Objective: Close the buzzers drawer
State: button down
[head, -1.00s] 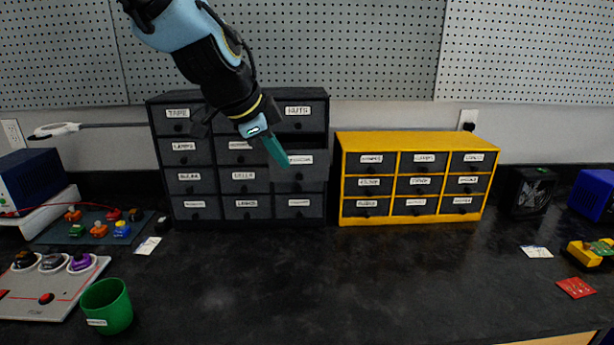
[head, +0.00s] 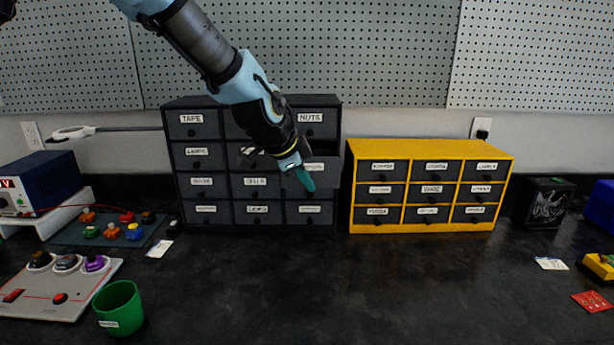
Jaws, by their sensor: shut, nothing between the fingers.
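The dark drawer cabinet (head: 188,163) stands against the back wall with labelled drawers in rows and columns. In its right column, second row from the top, a drawer (head: 327,180) sticks out, with a dark gap above its front. Its label is partly covered and too small to read, so I cannot confirm that it says buzzers. My gripper (head: 306,181) is shut and empty, its teal fingertips pointing down and right, in front of that drawer's face. I cannot tell whether they touch it.
A yellow drawer cabinet (head: 509,170) stands just right of the dark one. A green cup (head: 120,309), a grey control panel (head: 40,300) and a parts mat (head: 68,238) are at left. The middle of the black bench is clear.

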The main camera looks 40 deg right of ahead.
jog(key=shift+w+d+f, duration=0.1)
jog(key=shift+w+d, duration=0.05)
jog(key=shift+w, duration=0.1)
jog(key=w+d, duration=0.4)
jog(key=w, duration=0.1)
jog(key=w+d, duration=0.3)
jog(key=shift+w+p, duration=0.25)
jog(key=shift+p, duration=0.15)
jog(key=shift+w+d, duration=0.3)
jog(key=shift+w, duration=0.15)
jog(key=shift+r, duration=0.2)
